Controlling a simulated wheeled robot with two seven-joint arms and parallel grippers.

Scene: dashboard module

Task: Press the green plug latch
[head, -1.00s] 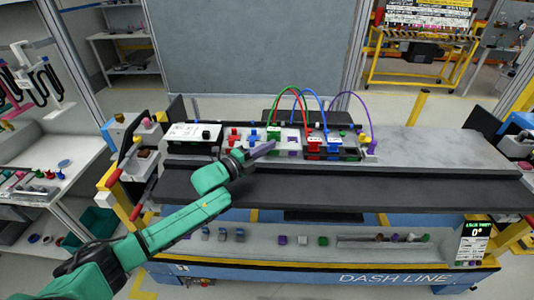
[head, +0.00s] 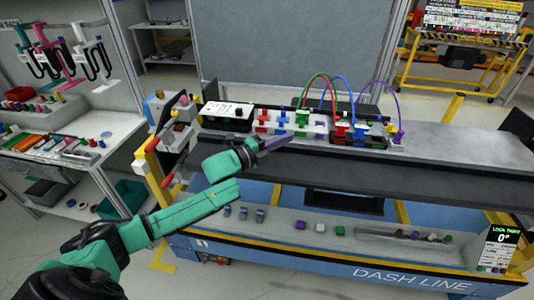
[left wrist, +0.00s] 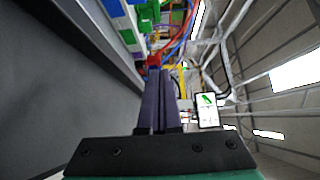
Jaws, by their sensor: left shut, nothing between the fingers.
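The green plug (head: 303,119) with its green cable stands upright on the white and black dashboard module (head: 250,128) in the head view. My left gripper (head: 288,137) is shut and empty, in front of the plug and a little to its left. Its dark purple fingers point toward the module; a small gap seems to lie between tips and plug. In the left wrist view the shut fingers (left wrist: 160,95) point up the picture, with green and red parts beyond the tips. Which green part is the plug, and its latch, I cannot tell there. My right gripper is out of view.
Red plugs (head: 338,131) and blue plugs (head: 359,133) stand to the right of the green plug, with cables arching above. A purple plug (head: 398,137) is at the module's right end. The grey bench top (head: 460,150) to the right is clear.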

